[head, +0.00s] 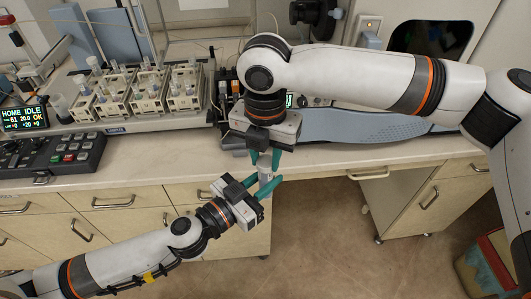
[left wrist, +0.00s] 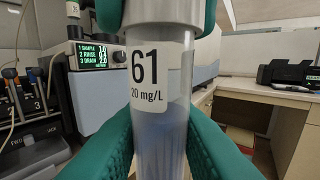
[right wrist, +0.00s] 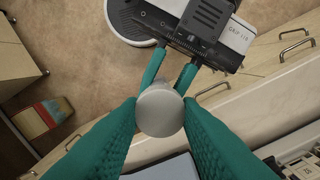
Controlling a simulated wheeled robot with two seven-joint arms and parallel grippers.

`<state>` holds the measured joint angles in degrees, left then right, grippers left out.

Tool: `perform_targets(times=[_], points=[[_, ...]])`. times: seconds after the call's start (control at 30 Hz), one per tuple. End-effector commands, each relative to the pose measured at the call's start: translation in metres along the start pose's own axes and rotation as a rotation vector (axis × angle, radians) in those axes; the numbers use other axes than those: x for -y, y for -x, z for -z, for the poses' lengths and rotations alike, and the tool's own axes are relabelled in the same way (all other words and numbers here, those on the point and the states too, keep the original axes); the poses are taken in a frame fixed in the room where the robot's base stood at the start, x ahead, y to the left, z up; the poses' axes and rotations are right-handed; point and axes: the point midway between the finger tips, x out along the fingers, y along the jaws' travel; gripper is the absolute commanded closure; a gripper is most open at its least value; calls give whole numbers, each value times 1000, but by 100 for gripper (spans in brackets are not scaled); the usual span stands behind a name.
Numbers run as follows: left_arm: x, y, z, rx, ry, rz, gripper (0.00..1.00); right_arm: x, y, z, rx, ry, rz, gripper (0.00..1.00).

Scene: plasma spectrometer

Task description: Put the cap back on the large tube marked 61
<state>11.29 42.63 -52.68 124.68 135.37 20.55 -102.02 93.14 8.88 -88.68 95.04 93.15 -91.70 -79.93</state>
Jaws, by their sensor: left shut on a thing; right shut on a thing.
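The large tube marked 61 (left wrist: 160,110) is clear, upright, and held in my left gripper (head: 264,187) in front of the bench edge. Its label reads 61 and 20 mg/L in the left wrist view. My right gripper (head: 264,162) is directly above, pointing down, shut on the pale round cap (right wrist: 160,112). In the left wrist view, the right gripper's green fingers (left wrist: 158,12) flank the tube's top end. The cap is in line with the tube; whether it is seated or only touching the rim cannot be told. The tube also shows in the head view (head: 265,174).
Racks of tubes (head: 140,92) stand on the bench at the back left, beside a control panel (head: 50,155) and a status display (head: 24,117). The bench's front edge and drawers (head: 110,200) lie just behind the grippers.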

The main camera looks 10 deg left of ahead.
Motion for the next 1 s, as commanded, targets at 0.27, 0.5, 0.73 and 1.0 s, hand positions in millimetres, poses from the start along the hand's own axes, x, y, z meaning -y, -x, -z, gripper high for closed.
perform_targets(times=[0.27,0.5,0.73,1.0], points=[[0,0,0,0,0,-1,100,0,-1,-1,3,-526,0,97],[0,0,0,0,0,0,100,0,-1,-1,3,-1024,-1,97],[0,0,0,0,0,0,100,0,-1,-1,4,-1505,-1,97],[0,0,0,0,0,0,100,1,-2,-1,4,-2049,-1,97]])
